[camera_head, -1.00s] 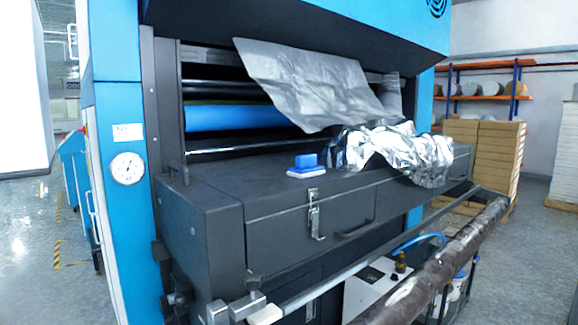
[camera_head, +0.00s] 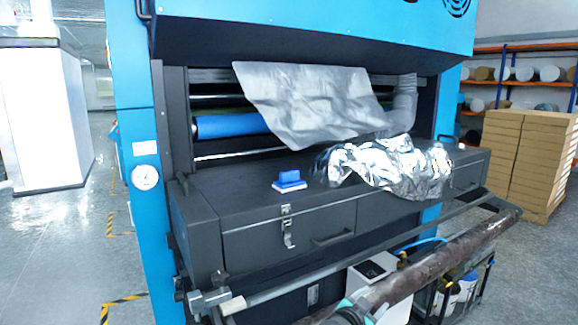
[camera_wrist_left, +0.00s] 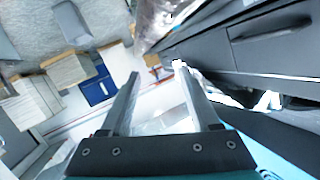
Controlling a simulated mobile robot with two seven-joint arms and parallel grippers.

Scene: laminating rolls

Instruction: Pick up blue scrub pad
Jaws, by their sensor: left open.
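The pad is not visible in the wrist view. My right gripper is not in view.
Crumpled silver film (camera_head: 390,165) covers the ledge's middle and right. A grey sheet (camera_head: 315,105) hangs above the ledge. A long brown roll (camera_head: 440,255) and a metal bar cross in front of the machine. Stacked cartons (camera_head: 520,160) stand at right.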

